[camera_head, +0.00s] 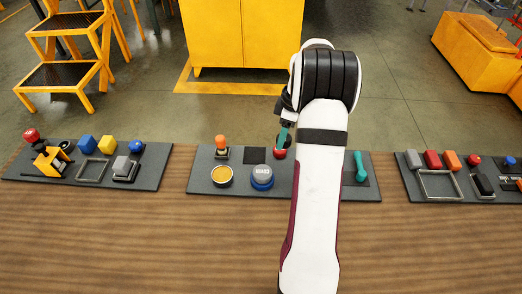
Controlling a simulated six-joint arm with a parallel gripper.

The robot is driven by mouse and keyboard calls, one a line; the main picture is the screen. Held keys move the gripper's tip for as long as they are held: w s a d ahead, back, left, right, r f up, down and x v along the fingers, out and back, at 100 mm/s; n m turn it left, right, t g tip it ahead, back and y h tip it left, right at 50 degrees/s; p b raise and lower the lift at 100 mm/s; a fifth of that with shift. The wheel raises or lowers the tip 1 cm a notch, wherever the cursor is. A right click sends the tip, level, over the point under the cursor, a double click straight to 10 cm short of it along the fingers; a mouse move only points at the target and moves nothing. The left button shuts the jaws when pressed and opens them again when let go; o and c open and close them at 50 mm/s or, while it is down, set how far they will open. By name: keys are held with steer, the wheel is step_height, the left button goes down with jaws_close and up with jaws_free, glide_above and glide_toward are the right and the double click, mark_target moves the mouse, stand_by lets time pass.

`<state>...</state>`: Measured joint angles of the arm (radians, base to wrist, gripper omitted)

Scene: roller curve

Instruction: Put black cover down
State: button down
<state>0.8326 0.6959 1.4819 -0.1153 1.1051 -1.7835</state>
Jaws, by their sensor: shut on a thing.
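The black cover (289,142) seems to be the small dark piece just above the red button (279,154) on the middle grey panel (204,179). It is partly hidden by my gripper and arm, so I cannot tell its tilt clearly. My gripper (282,142) reaches down at the cover, with a teal finger part in view. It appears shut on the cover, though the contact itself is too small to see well.
On the middle panel stand an orange knob (221,143), a black square (255,155), a yellow round button (222,175), a blue-based grey button (262,175) and a teal lever (361,168). Other panels stand left (150,170) and right (412,185). The wooden tabletop (130,240) in front is clear.

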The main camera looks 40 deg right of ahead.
glide_above(252, 154)
steer(key=f, duration=0.3)
steer(key=s+f, duration=0.1)
steer(key=f, duration=0.1)
steer(key=shift+d+f, duration=0.15)
steer(key=shift+w+f, duration=0.25)
steer(key=shift+f, duration=1.9)
steer(key=shift+f, duration=0.1)
steer(key=shift+c, duration=1.5)
jaws_free()
